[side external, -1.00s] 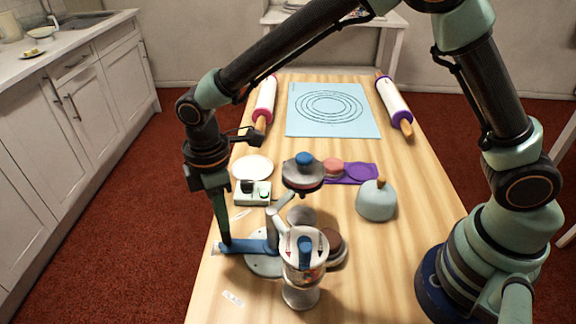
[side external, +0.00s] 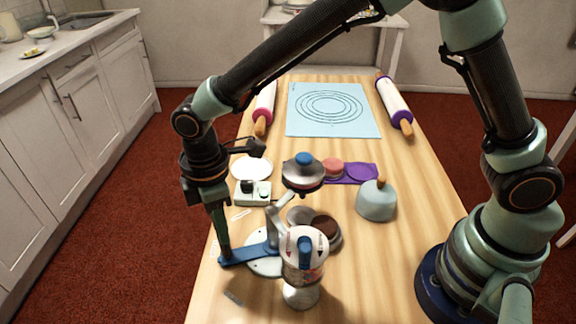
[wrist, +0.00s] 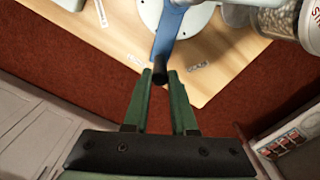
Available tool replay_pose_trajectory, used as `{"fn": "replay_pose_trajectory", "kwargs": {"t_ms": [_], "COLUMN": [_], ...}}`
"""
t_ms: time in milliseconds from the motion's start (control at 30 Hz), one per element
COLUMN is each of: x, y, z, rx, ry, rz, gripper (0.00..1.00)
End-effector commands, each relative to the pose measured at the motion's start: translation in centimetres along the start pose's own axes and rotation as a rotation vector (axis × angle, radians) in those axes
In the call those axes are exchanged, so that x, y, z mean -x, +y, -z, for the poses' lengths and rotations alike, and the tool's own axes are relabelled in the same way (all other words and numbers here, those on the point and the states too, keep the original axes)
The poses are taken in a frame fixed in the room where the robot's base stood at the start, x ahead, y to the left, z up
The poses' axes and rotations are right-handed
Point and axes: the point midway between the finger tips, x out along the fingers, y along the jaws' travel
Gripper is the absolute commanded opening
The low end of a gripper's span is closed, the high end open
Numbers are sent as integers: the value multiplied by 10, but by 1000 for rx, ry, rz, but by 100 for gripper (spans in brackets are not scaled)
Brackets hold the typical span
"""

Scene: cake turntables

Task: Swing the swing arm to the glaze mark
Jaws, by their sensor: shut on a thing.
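The blue swing arm (side external: 248,254) reaches out to the left from a round white base (side external: 266,266) on the table. It also shows in the wrist view (wrist: 168,35), ending in a dark peg. My gripper (side external: 223,255) points down at the arm's outer end, and in the wrist view its green fingers (wrist: 160,76) are closed around the peg.
Another label (wrist: 135,60) lies left of the arm's end. A clear jar (side external: 300,285) with a white and blue top stands right of the base. The left table edge is close.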

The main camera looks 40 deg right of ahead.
Motion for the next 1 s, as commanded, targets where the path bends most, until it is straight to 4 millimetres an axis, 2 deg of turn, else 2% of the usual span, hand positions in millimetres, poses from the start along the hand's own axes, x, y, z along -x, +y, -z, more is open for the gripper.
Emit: {"fn": "replay_pose_trajectory", "kwargs": {"t_ms": [267, 633, 1000], "x": [1, 1, 1], "y": [-5, -27, -30], "z": [1, 1, 1], "rx": [1, 1, 0], "ry": [2, 1, 1], "rz": [-1, -1, -1], "gripper": [0, 0, 0]}}
